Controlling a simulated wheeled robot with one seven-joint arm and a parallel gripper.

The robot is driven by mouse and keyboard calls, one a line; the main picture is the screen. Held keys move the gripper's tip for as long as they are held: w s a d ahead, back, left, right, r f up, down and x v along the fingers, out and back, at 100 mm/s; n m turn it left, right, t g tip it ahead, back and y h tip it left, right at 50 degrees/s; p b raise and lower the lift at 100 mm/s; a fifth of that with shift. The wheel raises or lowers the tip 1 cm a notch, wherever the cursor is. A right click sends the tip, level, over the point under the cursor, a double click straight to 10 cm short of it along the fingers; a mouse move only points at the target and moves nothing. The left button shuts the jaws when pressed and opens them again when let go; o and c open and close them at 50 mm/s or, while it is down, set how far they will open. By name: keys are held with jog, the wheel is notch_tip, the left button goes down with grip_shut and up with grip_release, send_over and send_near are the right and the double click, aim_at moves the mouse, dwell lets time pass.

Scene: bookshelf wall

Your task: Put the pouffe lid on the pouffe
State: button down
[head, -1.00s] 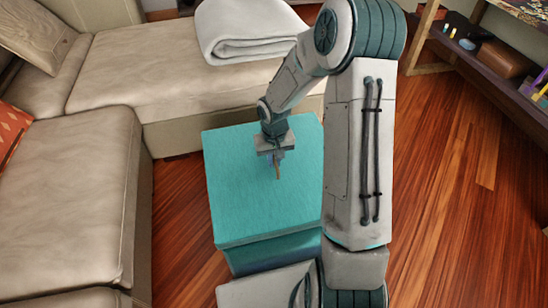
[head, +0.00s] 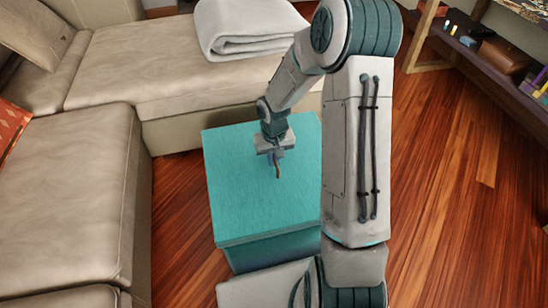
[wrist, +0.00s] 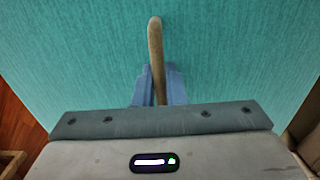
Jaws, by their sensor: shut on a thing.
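The pouffe lid (head: 235,200) is a flat teal square in the middle of the head view. It lies over the teal pouffe (head: 270,252), whose front side shows just below the lid's front edge. The two look roughly lined up, but my arm covers the right side. My gripper (head: 276,160) is shut on the lid's thin, tan, curved handle, from above. In the wrist view, the blue-grey fingers (wrist: 158,82) are on both sides of the handle (wrist: 155,45), and the lid's teal top (wrist: 240,60) fills most of the picture.
A beige sofa (head: 70,190) stands along the left and behind the pouffe, with a folded white blanket (head: 245,28) on it. A dark shelf (head: 490,60) stands at the upper right. The wooden floor (head: 450,200) at the right is clear.

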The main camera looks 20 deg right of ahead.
jog(key=shift+f+b, duration=0.65)
jog(key=shift+f, duration=0.25)
dwell(0.4)
jog(key=c, duration=1.4)
grip_release()
notch_tip(320, 180, up, 14)
jog(key=p, duration=0.5)
jog(key=shift+p, duration=0.3)
jog(key=shift+f, duration=0.1)
